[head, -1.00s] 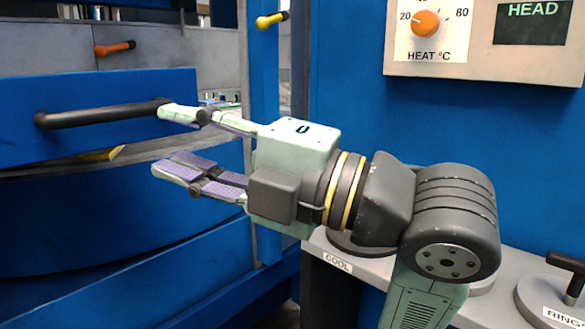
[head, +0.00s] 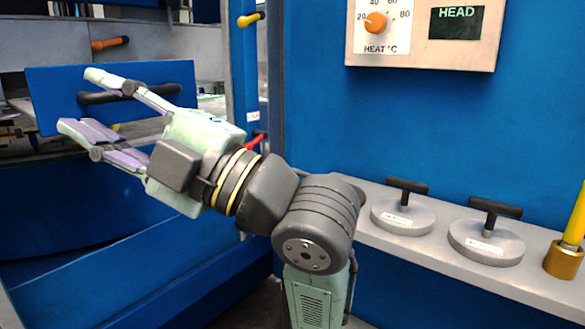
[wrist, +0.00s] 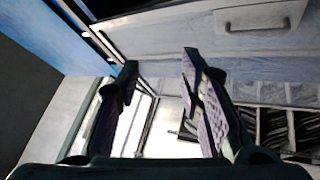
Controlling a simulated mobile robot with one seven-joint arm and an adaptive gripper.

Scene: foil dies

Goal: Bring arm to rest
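My gripper (head: 82,102) is open, its two fingers apart, at the left of the head view. In the wrist view my gripper (wrist: 160,65) has nothing between its fingers. My arm is bent, with the gripper pointing up and left. Behind the fingers in the head view is a blue drawer front (head: 50,88) with a black bar handle (head: 165,91). The fingers overlap the handle in the picture, but I see no grip on it.
A grey ledge (head: 345,192) at the right carries two round dies (head: 402,220) (head: 487,246) with black T-handles. A yellow rod in a brass base (head: 563,260) stands at its end. A control panel (head: 420,55) with an orange dial (head: 375,23) hangs above.

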